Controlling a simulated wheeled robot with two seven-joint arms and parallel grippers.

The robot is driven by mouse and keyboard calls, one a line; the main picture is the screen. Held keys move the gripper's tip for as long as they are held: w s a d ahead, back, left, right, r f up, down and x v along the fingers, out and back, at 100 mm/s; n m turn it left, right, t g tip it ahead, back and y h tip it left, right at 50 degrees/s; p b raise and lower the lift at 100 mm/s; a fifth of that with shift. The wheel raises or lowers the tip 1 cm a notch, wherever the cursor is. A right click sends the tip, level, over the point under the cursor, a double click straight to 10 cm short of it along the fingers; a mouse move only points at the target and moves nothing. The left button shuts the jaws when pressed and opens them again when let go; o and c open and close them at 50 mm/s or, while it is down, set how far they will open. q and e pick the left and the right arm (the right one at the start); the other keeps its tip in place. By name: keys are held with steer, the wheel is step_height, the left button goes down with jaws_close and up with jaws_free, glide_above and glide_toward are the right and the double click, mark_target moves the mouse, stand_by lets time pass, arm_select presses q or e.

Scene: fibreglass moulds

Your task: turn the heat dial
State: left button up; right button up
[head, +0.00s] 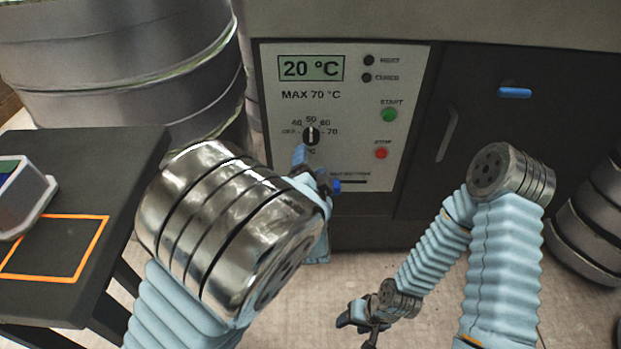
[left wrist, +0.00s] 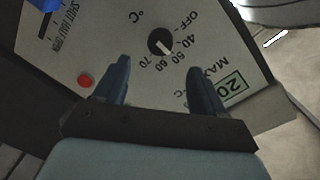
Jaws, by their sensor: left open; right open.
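The heat dial (head: 311,136) is a small black knob with a white mark on the pale control panel (head: 405,80). Its mark points up, at about 50 on the scale from OFF to 70. It also shows in the left wrist view (left wrist: 159,40). My left gripper (head: 318,170) is open and empty, just below the dial in the head view. In the left wrist view its blue fingers (left wrist: 158,68) are spread, with the dial beyond the gap between them; they look apart from it. My right gripper (head: 360,322) is open and low, over the floor.
The display (head: 311,68) reads 20 °C. A green start button (head: 390,114) and a red stop button (head: 381,153) sit right of the dial. Two lamps look dark. A dark door with a blue handle (head: 515,92) is at right, a dark table (head: 95,180) at left.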

arm_select(q)
steer(key=s, duration=0.5)
steer(key=shift+r, duration=0.15)
steer(key=shift+s, duration=0.1)
